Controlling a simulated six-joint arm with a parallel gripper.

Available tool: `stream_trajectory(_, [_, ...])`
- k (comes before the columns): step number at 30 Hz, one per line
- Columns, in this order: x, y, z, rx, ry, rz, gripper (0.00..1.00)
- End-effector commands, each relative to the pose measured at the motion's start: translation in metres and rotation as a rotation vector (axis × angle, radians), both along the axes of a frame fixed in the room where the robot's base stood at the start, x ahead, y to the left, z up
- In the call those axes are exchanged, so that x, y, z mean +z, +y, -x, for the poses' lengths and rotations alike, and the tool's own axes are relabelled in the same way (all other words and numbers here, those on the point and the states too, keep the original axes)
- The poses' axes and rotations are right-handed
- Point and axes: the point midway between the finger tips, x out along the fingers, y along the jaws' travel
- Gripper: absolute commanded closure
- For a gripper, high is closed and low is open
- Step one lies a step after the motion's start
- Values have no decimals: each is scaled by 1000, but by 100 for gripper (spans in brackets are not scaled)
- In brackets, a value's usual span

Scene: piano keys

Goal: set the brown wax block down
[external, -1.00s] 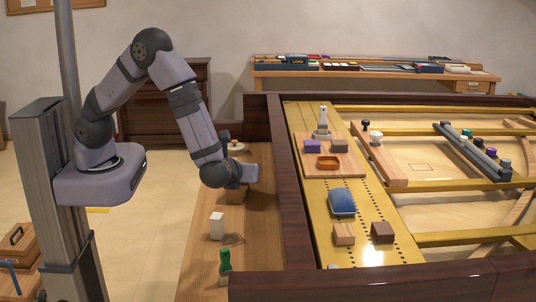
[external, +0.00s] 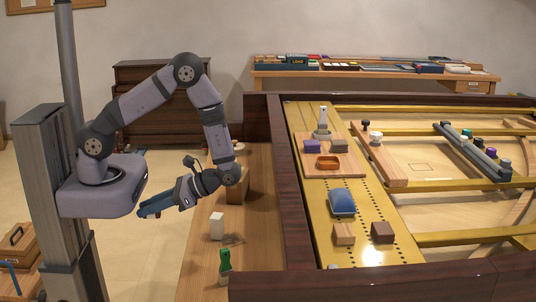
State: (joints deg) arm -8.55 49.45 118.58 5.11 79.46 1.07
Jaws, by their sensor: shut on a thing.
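My gripper (external: 152,207) is out to the left of the wooden bench, beside my column. Its blue fingers point left and slightly down, over the floor. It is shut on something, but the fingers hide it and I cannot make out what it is. No brown wax block shows plainly at the jaws. A dark brown block (external: 382,232) lies on the gold plate next to a lighter wooden block (external: 344,234). A grey-brown block (external: 339,146) lies on the wooden board. I cannot tell whether either dark block is wax.
The bench (external: 200,262) carries a white block (external: 217,226), a green-topped object (external: 225,266) and a brown wooden block (external: 246,190) partly behind my wrist. The dark piano rim (external: 287,190) rises beside it. A blue tray (external: 341,202) lies on the gold plate.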

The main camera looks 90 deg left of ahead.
Motion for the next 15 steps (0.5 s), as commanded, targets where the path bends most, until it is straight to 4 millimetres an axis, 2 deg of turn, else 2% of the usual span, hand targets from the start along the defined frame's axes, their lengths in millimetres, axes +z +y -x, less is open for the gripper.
stream_trajectory(1, [-18,-11,-2,132,0,0,97])
stream_trajectory(5, [-37,-42,-20,472,-1,0,97])
stream_trajectory(9, [-55,-62,-57,835,-3,0,97])
stream_trajectory(12, [-65,-65,-92,1096,-4,0,97])
stream_trajectory(15, [-73,-57,-130,1355,-3,0,97])
